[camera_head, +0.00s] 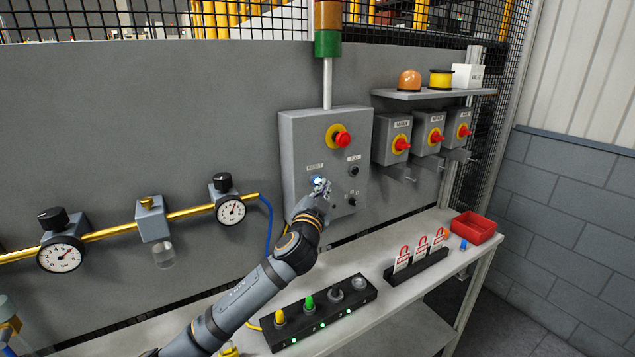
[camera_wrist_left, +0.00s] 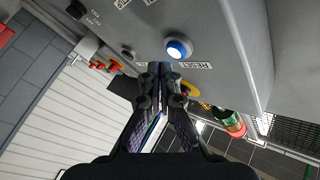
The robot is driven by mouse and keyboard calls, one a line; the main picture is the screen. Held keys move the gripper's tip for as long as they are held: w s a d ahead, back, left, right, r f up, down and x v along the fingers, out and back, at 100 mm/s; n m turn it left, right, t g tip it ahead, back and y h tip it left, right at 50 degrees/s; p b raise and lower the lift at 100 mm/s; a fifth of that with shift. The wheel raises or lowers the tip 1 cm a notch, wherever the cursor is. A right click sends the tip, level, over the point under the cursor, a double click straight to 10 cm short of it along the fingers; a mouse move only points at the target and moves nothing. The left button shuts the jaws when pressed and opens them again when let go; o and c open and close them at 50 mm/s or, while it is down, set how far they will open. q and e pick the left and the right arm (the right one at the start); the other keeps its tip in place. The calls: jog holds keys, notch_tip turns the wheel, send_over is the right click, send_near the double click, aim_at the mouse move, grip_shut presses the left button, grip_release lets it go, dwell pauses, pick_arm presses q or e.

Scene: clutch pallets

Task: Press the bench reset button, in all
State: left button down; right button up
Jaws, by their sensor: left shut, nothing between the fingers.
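The reset button (camera_head: 317,180) is a small blue-lit button on the front of the grey control box (camera_head: 300,140). My right gripper is not in view.
A red emergency stop (camera_head: 342,139) sits above the reset button, with small dark knobs (camera_head: 353,171) to its right. A black block with coloured lamps (camera_head: 320,315), a tag rack (camera_head: 418,265) and a red bin (camera_head: 474,227) stand on the bench. Gauges (camera_head: 60,254) line the left.

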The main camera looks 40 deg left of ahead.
pick_arm(q)
jog(key=shift+a, duration=0.1)
jog(key=shift+w+a, duration=0.2)
jog(key=shift+a, duration=0.1)
jog(key=shift+w+a, duration=0.15)
jog(key=shift+a, duration=0.3)
dwell(0.7)
jog(key=shift+d, duration=0.1)
jog(key=shift+s+d, duration=0.35)
jog(key=shift+d, duration=0.4)
jog(key=shift+s+d, duration=0.3)
jog(key=shift+d, duration=0.45)
jog(key=shift+s+d, duration=0.35)
jog(key=shift+d, duration=0.45)
jog(key=shift+s+d, duration=0.3)
jog(key=shift+d, duration=0.45)
jog(key=shift+f, duration=0.1)
